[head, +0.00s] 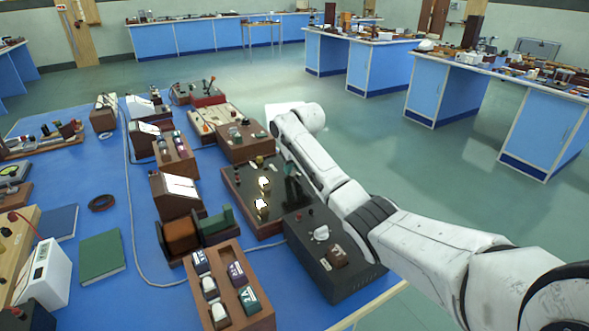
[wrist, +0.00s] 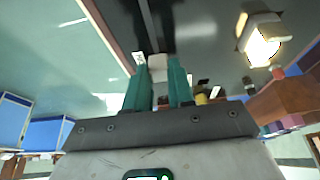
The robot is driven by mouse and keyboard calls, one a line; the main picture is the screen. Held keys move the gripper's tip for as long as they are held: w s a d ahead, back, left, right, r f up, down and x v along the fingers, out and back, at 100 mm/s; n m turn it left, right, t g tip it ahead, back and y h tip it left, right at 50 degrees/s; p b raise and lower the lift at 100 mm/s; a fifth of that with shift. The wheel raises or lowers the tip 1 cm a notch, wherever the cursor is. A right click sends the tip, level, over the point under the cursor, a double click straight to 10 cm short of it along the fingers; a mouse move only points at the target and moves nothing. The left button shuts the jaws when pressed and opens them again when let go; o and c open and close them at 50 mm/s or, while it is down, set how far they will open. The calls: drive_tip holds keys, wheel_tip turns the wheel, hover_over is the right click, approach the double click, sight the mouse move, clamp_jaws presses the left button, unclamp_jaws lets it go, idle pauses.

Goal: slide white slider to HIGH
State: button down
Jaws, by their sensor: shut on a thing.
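The white slider (wrist: 157,62) shows in the wrist view as a small pale knob on a dark panel, in line with a dark slot (wrist: 150,22). My gripper (wrist: 156,68) has its teal fingers on either side of the knob and is shut on it. In the head view my gripper (head: 291,180) is low over the right part of the dark-topped, wood-edged box (head: 240,185). The knob is hidden there by the gripper and arm. A small white label (wrist: 139,58) lies beside the left fingertip; no HIGH lettering is readable.
Two lit lamps (head: 263,184) stand on the box left of my gripper; one glows in the wrist view (wrist: 262,46). A dark box with a white knob (head: 320,233) stands close in front. Wooden boxes crowd the blue bench (head: 150,262). Open floor (head: 375,150) lies right.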

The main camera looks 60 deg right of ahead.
drive_tip(key=shift+w+r, duration=0.15)
drive_tip(key=c, duration=1)
unclamp_jaws()
drive_tip(key=shift+d, duration=0.15)
drive_tip(key=shift+o, duration=0.2)
drive_tip(key=v, duration=1)
drive_tip(key=shift+r, duration=0.25)
drive_tip(key=shift+p, duration=0.3)
